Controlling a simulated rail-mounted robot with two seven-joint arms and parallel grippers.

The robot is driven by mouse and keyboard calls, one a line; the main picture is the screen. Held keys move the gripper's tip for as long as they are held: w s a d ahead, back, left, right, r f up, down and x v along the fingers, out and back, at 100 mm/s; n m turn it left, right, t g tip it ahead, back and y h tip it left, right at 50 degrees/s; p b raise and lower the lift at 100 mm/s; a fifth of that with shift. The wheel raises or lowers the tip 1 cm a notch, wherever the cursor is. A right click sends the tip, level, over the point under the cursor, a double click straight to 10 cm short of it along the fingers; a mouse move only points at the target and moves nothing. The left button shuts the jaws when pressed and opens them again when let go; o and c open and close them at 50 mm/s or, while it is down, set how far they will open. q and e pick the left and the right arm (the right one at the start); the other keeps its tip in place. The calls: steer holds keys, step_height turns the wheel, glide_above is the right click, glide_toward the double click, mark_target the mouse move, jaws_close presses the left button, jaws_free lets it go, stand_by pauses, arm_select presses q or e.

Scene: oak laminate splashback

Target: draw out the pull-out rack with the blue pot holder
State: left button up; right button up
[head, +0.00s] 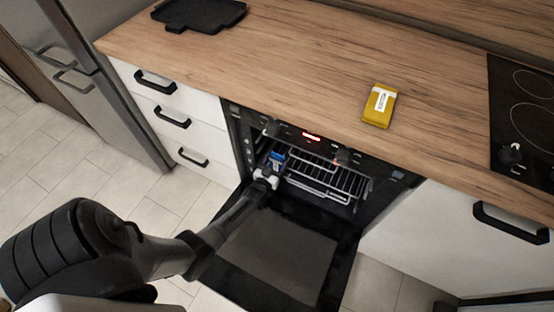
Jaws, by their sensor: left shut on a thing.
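The oven stands open, with its dark door (275,255) folded down. Inside it is a metal wire pull-out rack (335,182). My left gripper (272,170) reaches over the door to the oven opening and is shut on the blue pot holder (278,157), at the left part of the rack's front. The fingertips are small and partly hidden, so I cannot tell whether the pot holder touches the rack's bar. My right gripper is not in view.
A yellow packet (380,105) lies on the wooden worktop (290,60). A black tray (199,13) lies at the back left, and a dark hob (525,120) is at the right. White drawers (170,115) flank the oven at left. The tiled floor at left is clear.

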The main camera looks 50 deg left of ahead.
arm_select(q)
steer(key=shift+p+v, duration=0.55)
steer(key=shift+v, duration=0.7)
steer(key=p+v, duration=0.4)
steer(key=v, duration=0.8)
steer(key=shift+d+p, duration=0.15)
steer(key=shift+p, duration=0.2)
steer(key=shift+s, duration=0.25)
steer(key=p+v, duration=0.2)
steer(key=v, duration=1.5)
steer(key=shift+d+p, duration=0.2)
steer(key=shift+p, duration=0.2)
stand_by(0.4)
steer(key=shift+w+a, duration=0.15)
stand_by(0.5)
